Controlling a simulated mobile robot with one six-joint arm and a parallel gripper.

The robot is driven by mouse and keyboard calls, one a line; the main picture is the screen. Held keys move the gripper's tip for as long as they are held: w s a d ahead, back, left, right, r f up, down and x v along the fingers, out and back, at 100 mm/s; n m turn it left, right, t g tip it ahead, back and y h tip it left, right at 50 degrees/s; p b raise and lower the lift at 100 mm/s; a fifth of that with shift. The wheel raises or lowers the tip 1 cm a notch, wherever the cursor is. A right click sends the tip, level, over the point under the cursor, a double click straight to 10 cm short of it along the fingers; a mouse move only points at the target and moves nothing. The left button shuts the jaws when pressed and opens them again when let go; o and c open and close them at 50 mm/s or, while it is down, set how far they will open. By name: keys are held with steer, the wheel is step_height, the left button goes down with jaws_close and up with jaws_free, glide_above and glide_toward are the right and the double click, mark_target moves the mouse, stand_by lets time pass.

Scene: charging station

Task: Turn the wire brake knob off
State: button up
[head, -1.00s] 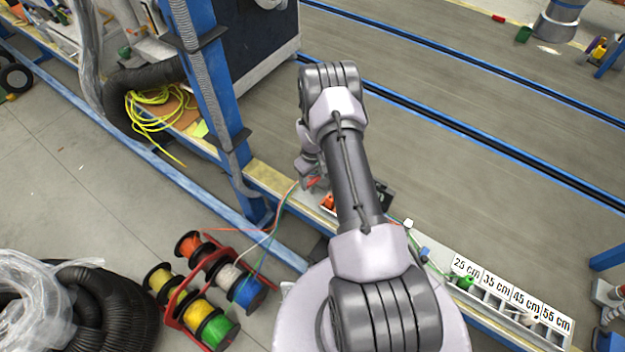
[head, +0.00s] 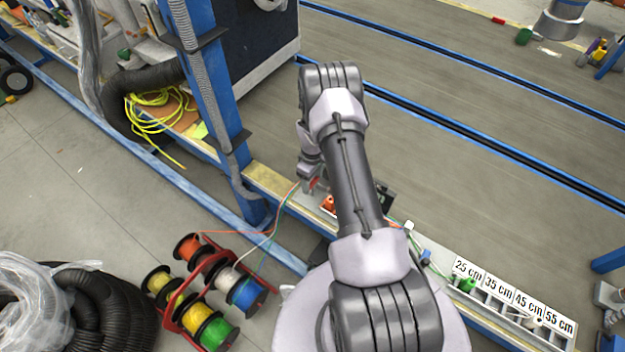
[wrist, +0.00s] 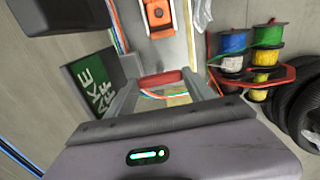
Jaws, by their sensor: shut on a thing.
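The wire brake knob shows in the wrist view as a red bar (wrist: 161,79) between my fingertips. My gripper (wrist: 163,88) is shut on it, one finger at each end. In the head view my gripper (head: 312,183) is at the bench edge, left of my forearm, with a bit of red at its tip. The knob's base is hidden by my gripper.
An orange device (wrist: 158,14) sits on the bench near the knob. Thin red, white and green wires run from the spool rack (head: 205,290) to the bench. A blue post (head: 215,100) stands left of my gripper. A tray with length labels (head: 510,305) is at lower right.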

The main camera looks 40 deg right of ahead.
mark_target(312, 182)
steer(key=o, duration=1.4)
step_height(312, 182, up, 18)
steer(key=p, duration=0.5)
steer(key=shift+f+p, duration=0.25)
steer(key=shift+p, duration=0.1)
